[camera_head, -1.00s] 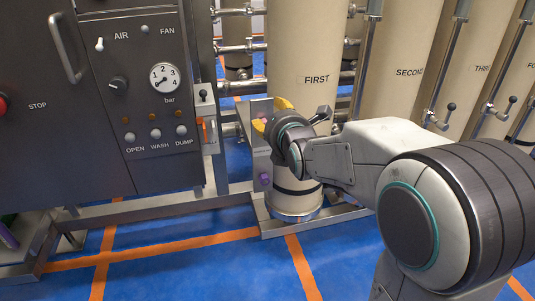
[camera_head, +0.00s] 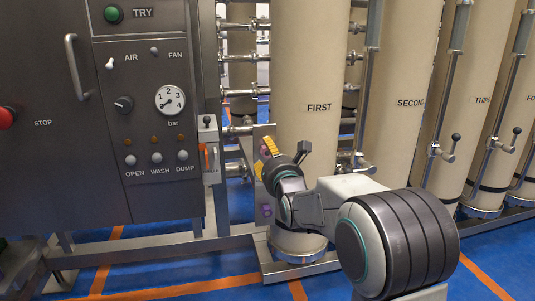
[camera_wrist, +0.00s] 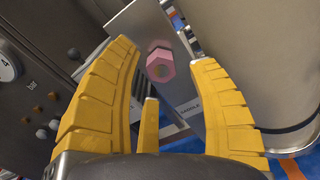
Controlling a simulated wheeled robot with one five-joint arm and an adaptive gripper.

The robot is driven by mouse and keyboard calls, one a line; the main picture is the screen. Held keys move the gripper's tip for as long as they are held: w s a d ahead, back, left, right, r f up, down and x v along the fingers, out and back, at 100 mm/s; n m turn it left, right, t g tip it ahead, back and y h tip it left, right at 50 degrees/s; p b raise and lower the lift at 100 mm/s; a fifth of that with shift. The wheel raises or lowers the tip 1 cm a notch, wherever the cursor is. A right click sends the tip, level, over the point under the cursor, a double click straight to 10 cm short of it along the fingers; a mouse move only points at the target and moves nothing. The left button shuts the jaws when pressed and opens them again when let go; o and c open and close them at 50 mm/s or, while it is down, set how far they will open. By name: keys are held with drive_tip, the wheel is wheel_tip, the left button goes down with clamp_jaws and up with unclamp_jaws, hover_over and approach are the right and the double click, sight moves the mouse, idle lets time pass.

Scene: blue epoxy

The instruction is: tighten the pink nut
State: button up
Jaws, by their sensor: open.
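The pink nut (camera_wrist: 160,64) shows in the wrist view, six-sided, on a pale metal plate. My gripper (camera_wrist: 163,58) is open, with one yellow finger on each side of the nut in that view. I see no contact, and the distance left to the nut is hard to tell. In the head view my gripper (camera_head: 269,147) is beside the lower part of the FIRST column, in front of a narrow upright plate (camera_head: 262,132). The pink nut cannot be made out there, around my yellow fingers.
A purple fitting (camera_head: 266,210) is below my gripper on the same plate. The FIRST column (camera_head: 310,60) stands just right of it. A lever box with an orange strip (camera_head: 208,150) and the dark control panel (camera_head: 150,100) are to the left. Steel frame rails (camera_head: 170,246) run low.

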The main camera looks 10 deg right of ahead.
sight(267, 150)
drive_tip(key=shift+w, duration=1.8)
drive_tip(key=shift+c, duration=0.5)
drive_tip(key=c, duration=0.6)
drive_tip(key=shift+r, duration=0.1)
clamp_jaws()
